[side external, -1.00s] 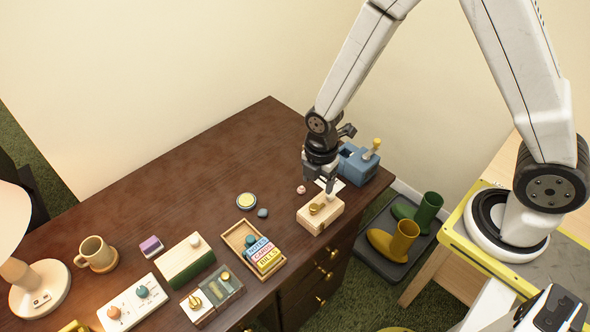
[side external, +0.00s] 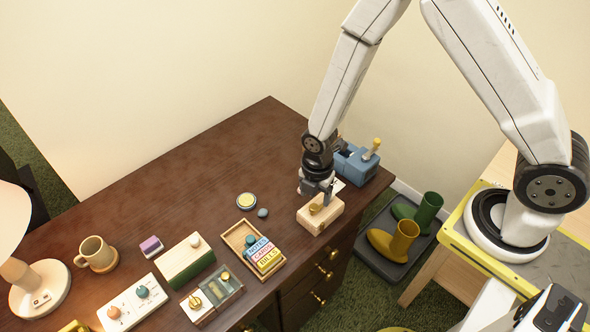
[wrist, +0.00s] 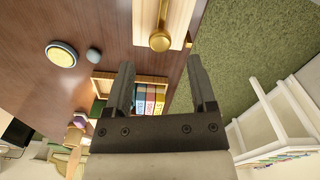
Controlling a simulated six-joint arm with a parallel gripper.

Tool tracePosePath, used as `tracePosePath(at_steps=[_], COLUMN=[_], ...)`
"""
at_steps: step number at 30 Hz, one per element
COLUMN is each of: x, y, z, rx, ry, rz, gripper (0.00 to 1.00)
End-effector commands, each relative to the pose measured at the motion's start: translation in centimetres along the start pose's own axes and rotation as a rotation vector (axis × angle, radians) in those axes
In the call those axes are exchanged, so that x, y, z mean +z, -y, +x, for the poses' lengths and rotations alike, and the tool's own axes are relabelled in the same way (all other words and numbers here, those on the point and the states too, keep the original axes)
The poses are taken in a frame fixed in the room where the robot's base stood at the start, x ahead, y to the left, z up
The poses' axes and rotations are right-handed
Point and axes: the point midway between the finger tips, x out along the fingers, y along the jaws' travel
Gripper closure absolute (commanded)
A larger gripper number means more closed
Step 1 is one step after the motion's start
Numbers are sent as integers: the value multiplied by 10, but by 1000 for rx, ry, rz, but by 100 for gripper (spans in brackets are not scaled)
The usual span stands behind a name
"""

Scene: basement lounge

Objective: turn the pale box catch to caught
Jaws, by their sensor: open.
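The pale wooden box (side external: 318,222) sits at the right front end of the dark desk. Its round brass catch (side external: 316,208) is on top, just below my gripper (side external: 318,196) in the side view. In the wrist view the pale box (wrist: 179,14) is at the top, and the brass catch (wrist: 160,40) lies beyond the fingertips, roughly centred between them. My gripper (wrist: 161,66) is open, with nothing seen between its fingers. In the side view its fingers partly cover the catch, so I cannot tell whether they touch it or which way it is turned.
A blue device (side external: 356,164) with a yellow-topped lever stands close behind the box. A wooden tray (side external: 235,237) with coloured blocks is to the left. Boots (side external: 402,240) stand on a floor mat below the desk edge. The desk's back left is clear.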

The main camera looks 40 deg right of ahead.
Motion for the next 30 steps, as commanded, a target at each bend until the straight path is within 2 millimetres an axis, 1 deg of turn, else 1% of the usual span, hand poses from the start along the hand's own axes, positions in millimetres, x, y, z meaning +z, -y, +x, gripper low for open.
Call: tracePosePath(at_steps=[1,6,12,18,25,26,27,29,30], x=[0,0,0,0,0,0,0,0,0], y=[0,0,0,0,0,0,0,0,0], z=[6,22,35,40,40,40,40,40,40], rx=[-2,-1,1,1,1,1,1,1,1], ry=[0,0,1,1,1,1,1,1,1], rz=[0,0,0,0,0,0,0,0,0], gripper=[28,28,28,28,28,34,47,66,78])
